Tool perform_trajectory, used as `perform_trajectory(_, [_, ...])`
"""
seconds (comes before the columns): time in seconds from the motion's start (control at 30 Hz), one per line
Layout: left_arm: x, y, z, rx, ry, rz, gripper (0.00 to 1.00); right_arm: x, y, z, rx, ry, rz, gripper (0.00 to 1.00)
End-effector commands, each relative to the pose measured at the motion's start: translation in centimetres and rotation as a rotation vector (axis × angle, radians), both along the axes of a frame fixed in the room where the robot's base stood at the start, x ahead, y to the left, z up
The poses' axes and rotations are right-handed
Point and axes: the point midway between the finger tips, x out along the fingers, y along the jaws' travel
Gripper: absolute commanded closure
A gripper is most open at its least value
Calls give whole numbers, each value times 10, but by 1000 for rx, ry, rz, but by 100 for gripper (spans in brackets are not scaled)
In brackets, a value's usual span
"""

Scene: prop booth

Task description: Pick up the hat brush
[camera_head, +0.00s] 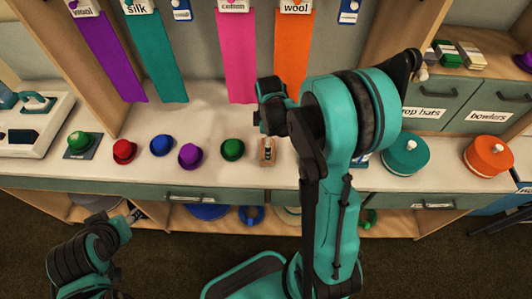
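A small brown item with a dark-and-white piece on it, which looks like the hat brush (267,151), lies on the pale counter (330,180) right of the green hat. It is too small to make out its bristles. My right arm rises in front of the counter, and its dark end, which looks like the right gripper (270,118), is just above and behind the brush in the picture. Its fingers are not clear, and no hold on the brush shows. My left gripper (133,216) is low at the left, in front of the counter's edge; its fingers are unclear.
Red (123,151), blue (161,145), purple (190,155) and green (232,149) hats stand in a row left of the brush. A teal round box (405,154) and an orange one (488,156) stand right. Ribbons hang behind. My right arm hides part of the counter.

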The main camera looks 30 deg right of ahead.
Motion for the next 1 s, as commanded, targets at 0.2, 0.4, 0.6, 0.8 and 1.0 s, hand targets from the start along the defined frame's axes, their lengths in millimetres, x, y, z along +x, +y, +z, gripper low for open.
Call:
perform_trajectory(0.2, [0,0,-21,0,0,0,55,3,2,-37,-1,-1,-1,0])
perform_trajectory(0.4, [0,0,-21,0,0,0,55,2,2,-41,0,-1,-1,0])
perform_trajectory(0.6, [0,0,-20,0,0,0,55,2,2,-41,0,-1,-1,32])
perform_trajectory(0.8, [0,0,-20,0,0,0,55,2,2,-41,-1,-1,-1,42])
perform_trajectory(1.0, [0,0,-18,0,0,0,55,2,2,-36,0,-1,-1,42])
